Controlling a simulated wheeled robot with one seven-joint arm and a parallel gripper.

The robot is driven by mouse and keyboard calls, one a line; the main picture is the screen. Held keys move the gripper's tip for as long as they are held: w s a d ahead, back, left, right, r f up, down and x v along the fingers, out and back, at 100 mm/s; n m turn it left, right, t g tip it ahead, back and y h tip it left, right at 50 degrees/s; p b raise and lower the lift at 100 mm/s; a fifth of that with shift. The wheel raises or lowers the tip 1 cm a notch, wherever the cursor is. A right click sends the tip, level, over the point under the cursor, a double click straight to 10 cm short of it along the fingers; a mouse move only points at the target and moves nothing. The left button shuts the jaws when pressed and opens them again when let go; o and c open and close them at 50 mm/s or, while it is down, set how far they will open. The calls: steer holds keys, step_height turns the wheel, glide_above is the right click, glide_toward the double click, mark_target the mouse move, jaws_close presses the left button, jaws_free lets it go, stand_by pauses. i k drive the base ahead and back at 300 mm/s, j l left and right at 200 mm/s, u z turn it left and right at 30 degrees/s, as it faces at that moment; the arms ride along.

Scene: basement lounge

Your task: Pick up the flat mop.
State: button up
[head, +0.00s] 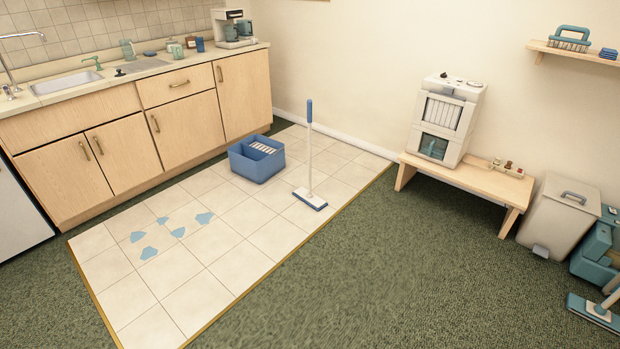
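The flat mop (309,157) stands upright on the tiled floor patch. It has a blue grip at the top, a white pole and a flat head (310,199) with a blue edge resting on the tiles. It stands just right of a blue bucket (256,160) with a white grate, apart from it. Nothing holds the mop. My gripper is not in view.
Blue puddle-like patches (178,232) lie on the tiles (215,265). Wooden cabinets (180,130) line the left wall. A bench (462,177) with a white appliance (446,118), a bin (558,217) and teal cleaning gear (597,256) stand right. The green carpet (400,270) in front is clear.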

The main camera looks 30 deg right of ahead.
mark_target(307, 196)
steer(key=i+l+z, duration=0.1)
steer(key=i+z, duration=0.4)
steer(key=i, duration=2.65)
steer(key=i+j, duration=0.15)
steer(key=i, duration=0.35)
steer(key=i+j, duration=0.15)
steer(key=i, duration=0.35)
steer(key=i+j, duration=0.15)
steer(key=i, duration=0.3)
steer(key=i+j, duration=0.15)
steer(key=k, duration=0.1)
